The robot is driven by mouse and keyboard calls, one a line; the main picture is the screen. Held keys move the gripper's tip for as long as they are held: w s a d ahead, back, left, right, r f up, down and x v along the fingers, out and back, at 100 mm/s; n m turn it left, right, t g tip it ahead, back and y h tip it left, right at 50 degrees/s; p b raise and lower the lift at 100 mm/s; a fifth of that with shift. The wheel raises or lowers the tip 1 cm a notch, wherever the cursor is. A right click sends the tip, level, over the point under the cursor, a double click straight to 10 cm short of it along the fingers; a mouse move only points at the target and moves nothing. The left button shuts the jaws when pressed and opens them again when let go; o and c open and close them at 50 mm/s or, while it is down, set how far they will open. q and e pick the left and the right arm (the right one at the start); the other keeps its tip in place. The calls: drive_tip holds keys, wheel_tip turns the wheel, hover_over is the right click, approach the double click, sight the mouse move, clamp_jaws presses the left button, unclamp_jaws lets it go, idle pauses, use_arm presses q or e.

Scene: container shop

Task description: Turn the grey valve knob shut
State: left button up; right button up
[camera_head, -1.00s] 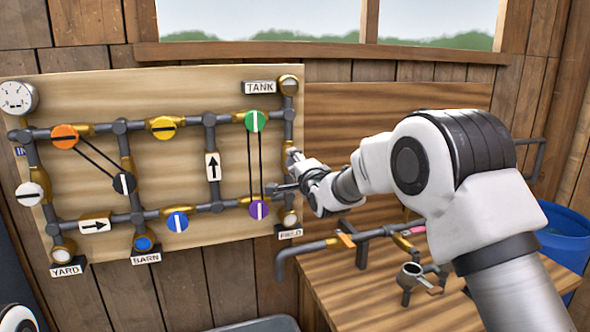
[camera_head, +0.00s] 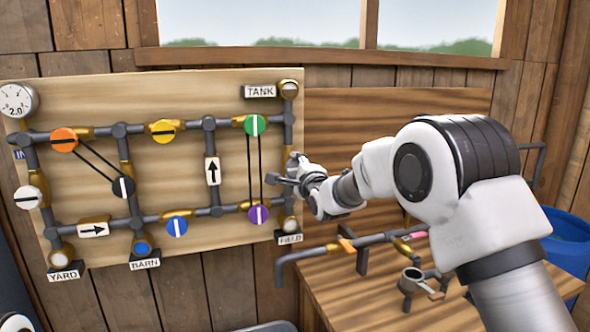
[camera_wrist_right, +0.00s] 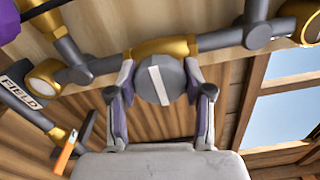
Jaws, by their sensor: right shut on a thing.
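The grey valve knob (camera_wrist_right: 160,83) has a white bar on its face and sits on a brass valve body (camera_wrist_right: 165,47) in the right-hand pipe run of the board. In the right wrist view the bar lies roughly crosswise to that pipe. My right gripper (camera_wrist_right: 160,88) has one finger on each side of the knob and is shut on it. In the head view my right gripper (camera_head: 290,172) is at the board's right edge, and it mostly hides the knob. My left gripper is out of view.
The pipe board (camera_head: 85,200) carries orange (camera_head: 64,138), yellow (camera_head: 163,132), green (camera_head: 256,125), blue (camera_head: 176,227) and purple (camera_head: 258,214) knobs. A FIELD label (camera_head: 290,239) is below my gripper. A wooden bench (camera_head: 350,300) with pipework stands at the right.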

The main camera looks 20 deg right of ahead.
drive_tip(key=o, duration=1.2)
drive_tip(key=shift+c, duration=0.2)
drive_tip(key=s, duration=1.2)
drive_tip(key=shift+d, duration=0.25)
